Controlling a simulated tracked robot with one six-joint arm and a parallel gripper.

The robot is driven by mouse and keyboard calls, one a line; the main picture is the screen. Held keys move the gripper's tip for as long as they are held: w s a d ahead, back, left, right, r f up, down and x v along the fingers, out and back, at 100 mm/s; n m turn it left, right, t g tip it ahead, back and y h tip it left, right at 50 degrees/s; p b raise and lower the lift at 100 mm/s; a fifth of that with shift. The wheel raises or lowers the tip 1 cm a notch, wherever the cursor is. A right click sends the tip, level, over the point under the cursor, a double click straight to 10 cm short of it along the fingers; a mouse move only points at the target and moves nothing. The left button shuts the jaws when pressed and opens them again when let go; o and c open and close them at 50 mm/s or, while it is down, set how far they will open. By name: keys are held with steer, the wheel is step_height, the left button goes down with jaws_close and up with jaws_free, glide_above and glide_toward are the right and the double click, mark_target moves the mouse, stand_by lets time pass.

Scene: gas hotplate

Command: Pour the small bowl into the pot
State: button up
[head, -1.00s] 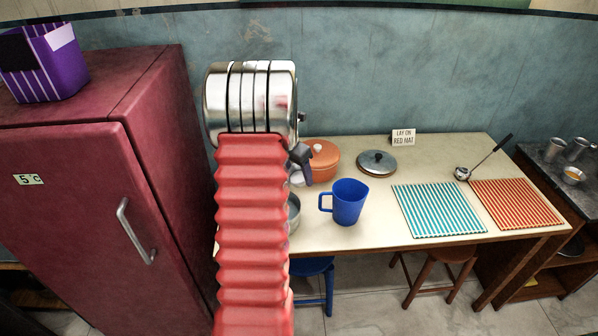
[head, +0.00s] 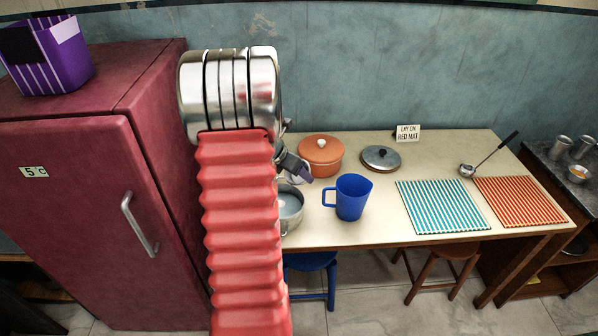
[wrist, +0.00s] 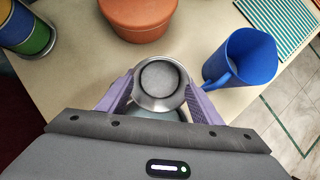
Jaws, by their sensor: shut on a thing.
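My gripper (wrist: 160,97) has its purple fingers shut on a small round steel bowl (wrist: 160,82), one finger on each side of it. In the head view my gripper (head: 301,172) is partly hidden behind my arm, just above and behind an open metal pot (head: 290,213). The pot stands on the table with its left side hidden by my arm, and its inside looks grey-blue. In the wrist view a grey-blue surface shows just below the bowl, mostly covered. I cannot tell what the bowl holds.
A blue jug (head: 352,198) stands close to the right of the pot. A lidded orange pot (head: 320,157) and a loose lid (head: 380,158) are behind. A teal striped mat (head: 443,206), a red striped mat (head: 519,201) and a ladle (head: 467,170) lie further right. A red fridge (head: 80,200) is left.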

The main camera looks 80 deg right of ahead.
mark_target(290, 179)
steer(key=shift+w+a+f+g+h, duration=0.15)
steer(key=shift+a+g+h, duration=0.15)
steer(key=shift+g+h, duration=0.15)
steer(key=shift+w+a+f+g+h, duration=0.2)
steer(key=shift+a+g+h, duration=0.2)
steer(key=shift+h, duration=0.3)
steer(key=shift+w+a+f+g+h, duration=0.2)
steer(key=shift+a+g+h, duration=0.15)
steer(key=shift+h, duration=0.3)
steer(key=shift+r+g+h, duration=0.1)
steer(key=shift+g+h, duration=0.2)
steer(key=shift+w+a+h, duration=0.15)
steer(key=shift+h, duration=0.15)
steer(key=shift+w+a+g+h, duration=0.2)
steer(key=shift+a+g+h, duration=0.15)
steer(key=shift+h, duration=0.25)
steer(key=shift+w+a+g+h, duration=0.2)
steer(key=shift+a+g+h, duration=0.05)
steer(key=shift+h, duration=0.05)
steer(key=shift+w+a+r+g+h, duration=0.1)
steer(key=shift+w+a+g+h, duration=0.25)
steer(key=shift+a+h, duration=0.2)
steer(key=shift+w+a+g+h, duration=0.25)
steer(key=shift+w+a+h, duration=0.1)
steer(key=shift+a+h, duration=0.15)
steer(key=shift+a, duration=0.2)
steer(key=shift+w+a+h, duration=0.15)
steer(key=shift+w+h, duration=0.05)
steer(key=shift+h, duration=0.05)
